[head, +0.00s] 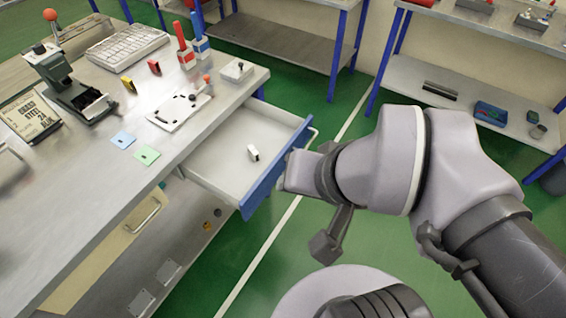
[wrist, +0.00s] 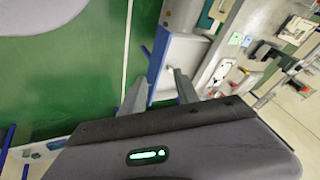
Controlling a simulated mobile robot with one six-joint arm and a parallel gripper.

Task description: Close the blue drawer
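The blue drawer (head: 276,166) is pulled out from under the grey workbench, with its blue front facing right and a pale handle (head: 313,134) at the far end. A small white block (head: 253,153) lies inside. In the wrist view the drawer's blue front (wrist: 157,62) shows between the two fingers. My gripper (wrist: 160,80) is open, its fingers apart and close to the blue front; I cannot tell whether they touch it.
The workbench (head: 85,190) holds a white plate (head: 180,112), red and blue bottles, coloured tiles and a black device (head: 75,90). A cream drawer (head: 115,240) below is shut. Other tables stand at the back. Green floor (head: 235,250) is clear near the drawer.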

